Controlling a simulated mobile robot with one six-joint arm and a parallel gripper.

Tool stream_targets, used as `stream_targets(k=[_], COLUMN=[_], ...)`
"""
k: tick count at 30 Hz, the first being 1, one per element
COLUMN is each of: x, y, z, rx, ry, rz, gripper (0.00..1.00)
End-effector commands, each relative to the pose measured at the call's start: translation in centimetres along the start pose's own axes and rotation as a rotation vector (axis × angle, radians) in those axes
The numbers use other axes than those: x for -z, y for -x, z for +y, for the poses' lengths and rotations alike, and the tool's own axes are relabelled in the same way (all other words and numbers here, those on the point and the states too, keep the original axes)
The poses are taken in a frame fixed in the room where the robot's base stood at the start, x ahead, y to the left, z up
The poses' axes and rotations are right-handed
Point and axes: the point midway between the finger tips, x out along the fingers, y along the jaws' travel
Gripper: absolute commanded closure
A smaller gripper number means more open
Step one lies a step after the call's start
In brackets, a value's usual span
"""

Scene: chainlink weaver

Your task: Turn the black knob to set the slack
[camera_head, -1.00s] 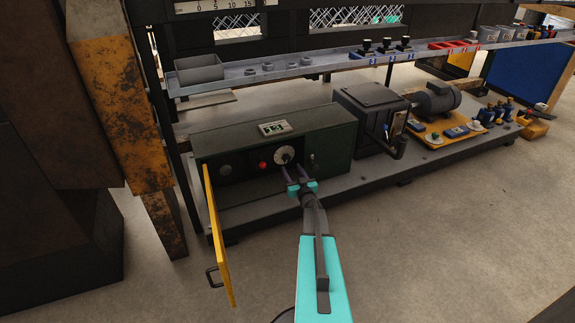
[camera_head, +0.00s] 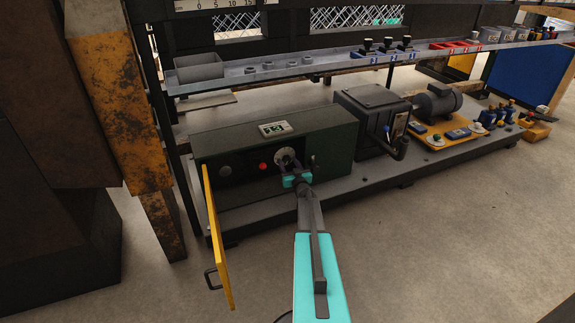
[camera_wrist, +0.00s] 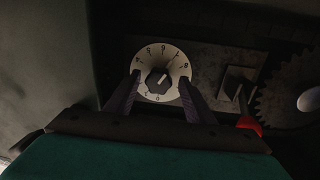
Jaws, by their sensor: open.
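The black knob (camera_wrist: 157,80) sits at the middle of a pale numbered dial (camera_wrist: 178,68) in the wrist view. In the head view the dial (camera_head: 283,153) is on the front of the dark green cabinet (camera_head: 330,148), with the knob mostly hidden by my gripper. My gripper (camera_wrist: 160,80) is open, with one dark finger on each side of the knob, over the dial's left and right edges. I cannot tell whether the fingers touch the dial face. A small display (camera_head: 274,129) on the cabinet top shows green digits that look like 13.
A yellow door (camera_head: 217,240) stands open at the cabinet's left. A red button (camera_head: 263,166) is left of the dial. The wrist view shows a red-tipped lever (camera_wrist: 248,122) and a toothed gear (camera_wrist: 285,95) to the right. A shelf (camera_head: 235,83) runs above.

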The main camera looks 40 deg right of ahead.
Motion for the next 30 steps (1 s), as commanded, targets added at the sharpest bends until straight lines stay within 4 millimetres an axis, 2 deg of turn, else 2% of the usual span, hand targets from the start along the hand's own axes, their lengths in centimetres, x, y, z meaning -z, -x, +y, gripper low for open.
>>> stream_targets(k=[1,6,8,9,10,30], x=[0.00,0.00,0.00,0.00,0.00,0.47], y=[0.01,0.03,0.03,0.03,0.53,-0.23], z=[0.02,0.04,0.04,0.03,-0.56,-0.25], rx=[0.000,0.000,0.000,0.000,0.000,0.004], ry=[0.000,0.000,0.000,0.000,0.000,-0.102], rz=[0.000,0.000,0.000,0.000,0.000,-0.009], gripper=[0.51,0.80,0.90,0.92,0.92,0.92])
